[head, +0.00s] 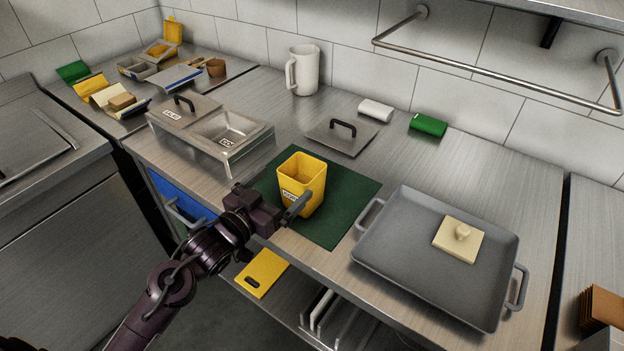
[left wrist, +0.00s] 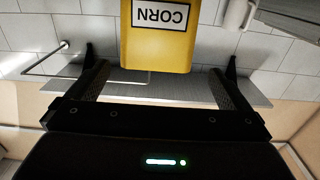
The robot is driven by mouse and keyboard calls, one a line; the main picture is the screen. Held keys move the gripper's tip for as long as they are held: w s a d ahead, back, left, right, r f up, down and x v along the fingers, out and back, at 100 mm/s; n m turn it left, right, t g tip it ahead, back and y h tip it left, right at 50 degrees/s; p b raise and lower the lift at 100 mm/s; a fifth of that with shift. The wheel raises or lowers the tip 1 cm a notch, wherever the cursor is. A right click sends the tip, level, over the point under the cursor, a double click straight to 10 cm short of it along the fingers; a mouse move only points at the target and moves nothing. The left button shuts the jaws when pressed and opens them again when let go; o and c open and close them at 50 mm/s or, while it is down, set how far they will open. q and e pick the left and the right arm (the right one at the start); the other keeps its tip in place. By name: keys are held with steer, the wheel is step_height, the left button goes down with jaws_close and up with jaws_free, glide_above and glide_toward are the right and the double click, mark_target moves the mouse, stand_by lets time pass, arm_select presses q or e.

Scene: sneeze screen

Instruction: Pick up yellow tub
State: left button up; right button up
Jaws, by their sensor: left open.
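The yellow tub (head: 316,183) stands upright and open-topped on a dark green mat (head: 345,190). It also shows in the left wrist view (left wrist: 158,48), with a white label reading CORN, upside down there. My left gripper (head: 272,197) is open at the near side of the tub, low against its labelled face. In the left wrist view the two fingers lie either side of the tub, with a gap on each side. The gripper hides part of the tub's lower near side in the head view. My right gripper is not in view.
A grey tray (head: 400,260) with a cream knobbed block (head: 457,240) stands right of the mat. A steel container (head: 235,138) is at left, and a flat lid with a black handle (head: 341,136) lies behind. A white jug (head: 304,70) stands by the wall.

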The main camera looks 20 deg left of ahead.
mark_target(312, 158)
arm_select(q)
steer(key=shift+r+p+x, duration=0.1)
steer(key=shift+p+x, duration=0.2)
steer(key=shift+x, duration=0.45)
steer(key=shift+r+p+x, duration=0.15)
steer(key=shift+p+x, duration=0.1)
steer(key=shift+x, duration=0.45)
steer(key=x, duration=0.2)
steer(key=p+x, duration=0.1)
steer(key=x, duration=0.1)
steer(key=shift+w+d+f+p, duration=0.2)
steer(key=shift+d+f+p, duration=0.05)
steer(key=shift+d+p, duration=0.05)
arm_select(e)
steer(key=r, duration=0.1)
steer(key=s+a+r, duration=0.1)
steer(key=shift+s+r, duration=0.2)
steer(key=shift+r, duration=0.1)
arm_select(q)
steer(key=c, duration=0.7)
steer(key=shift+r, duration=0.1)
steer(key=c, duration=0.9)
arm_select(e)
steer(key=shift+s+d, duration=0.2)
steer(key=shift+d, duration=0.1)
